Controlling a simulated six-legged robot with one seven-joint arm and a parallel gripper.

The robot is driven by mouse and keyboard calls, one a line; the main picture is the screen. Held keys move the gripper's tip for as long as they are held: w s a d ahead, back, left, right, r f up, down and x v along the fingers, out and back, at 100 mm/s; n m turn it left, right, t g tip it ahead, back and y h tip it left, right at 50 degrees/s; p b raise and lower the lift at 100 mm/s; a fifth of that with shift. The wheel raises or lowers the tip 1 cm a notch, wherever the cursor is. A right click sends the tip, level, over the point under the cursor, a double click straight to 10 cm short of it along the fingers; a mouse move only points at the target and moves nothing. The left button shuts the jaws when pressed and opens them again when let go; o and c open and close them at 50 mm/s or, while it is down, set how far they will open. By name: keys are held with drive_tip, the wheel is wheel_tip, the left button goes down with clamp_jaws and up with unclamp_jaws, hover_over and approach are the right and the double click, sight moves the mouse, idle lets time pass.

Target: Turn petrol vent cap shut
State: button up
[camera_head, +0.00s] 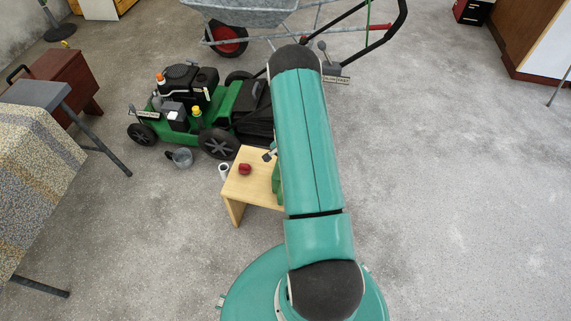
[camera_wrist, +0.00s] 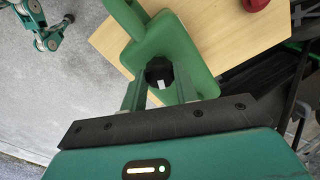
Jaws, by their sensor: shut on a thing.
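The green petrol can (camera_wrist: 201,50) stands on a wooden stool (camera_wrist: 240,28) in the wrist view. A small black cap (camera_wrist: 158,70) sits on the can, between the fingers of my gripper (camera_wrist: 160,86). The fingers are shut on the cap, one on each side. In the head view my arm covers most of the can (camera_head: 276,184), and only a green strip of it shows at the right of the stool (camera_head: 241,195). The cap and my fingers cannot be made out there.
A wheelbarrow (camera_head: 245,14) is at the back. The floor at the right is clear.

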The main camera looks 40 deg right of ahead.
drive_tip(key=m, duration=0.6)
drive_tip(key=shift+m, duration=0.3)
drive_tip(key=m, duration=0.6)
drive_tip(key=shift+m, duration=0.3)
drive_tip(key=o, duration=1)
wheel_tip(320, 180, up, 14)
drive_tip(key=shift+f, duration=0.1)
